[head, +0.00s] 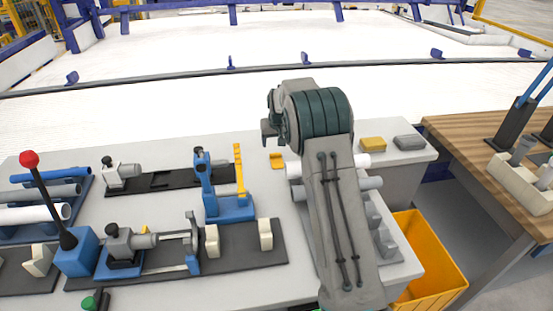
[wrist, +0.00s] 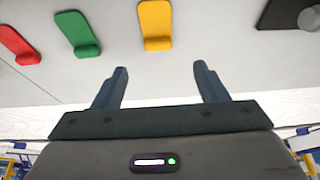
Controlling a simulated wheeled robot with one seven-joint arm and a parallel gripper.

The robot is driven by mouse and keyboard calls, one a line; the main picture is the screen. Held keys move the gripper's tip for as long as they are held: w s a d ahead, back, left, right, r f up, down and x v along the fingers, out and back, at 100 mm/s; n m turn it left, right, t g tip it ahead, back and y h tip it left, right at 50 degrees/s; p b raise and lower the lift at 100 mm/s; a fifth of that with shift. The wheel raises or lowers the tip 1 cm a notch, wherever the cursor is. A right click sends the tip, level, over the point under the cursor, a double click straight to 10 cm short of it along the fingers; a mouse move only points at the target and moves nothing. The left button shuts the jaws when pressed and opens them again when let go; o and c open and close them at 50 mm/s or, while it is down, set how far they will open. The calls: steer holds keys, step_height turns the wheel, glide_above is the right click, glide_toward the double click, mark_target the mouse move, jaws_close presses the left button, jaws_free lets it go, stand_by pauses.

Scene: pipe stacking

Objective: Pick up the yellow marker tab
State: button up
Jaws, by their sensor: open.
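The yellow marker tab (wrist: 155,24) shows at the top middle of the wrist view, on a pale grey surface. It has a long flat part and a short foot at its lower end. My gripper (wrist: 160,76) is open and empty. Its two dark fingers point towards the tab, which lies beyond the tips, roughly in line with the gap between them. A small yellow piece (head: 276,160) lies left of my arm in the head view; I cannot tell whether it is the same tab. My fingers are hidden in the head view.
A green tab (wrist: 78,34) and a red tab (wrist: 20,46) stand left of the yellow one. A dark plate (wrist: 285,12) is at the right. Fixtures and a blue stand (head: 229,207) occupy the table's left. A yellow bin (head: 432,255) stands beside the table.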

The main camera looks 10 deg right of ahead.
mark_target(275, 154)
steer(key=shift+d+p+x, duration=0.2)
steer(key=shift+p+x, duration=0.65)
steer(key=shift+x, duration=3.6)
steer(key=shift+w+r, duration=0.15)
steer(key=c, duration=1)
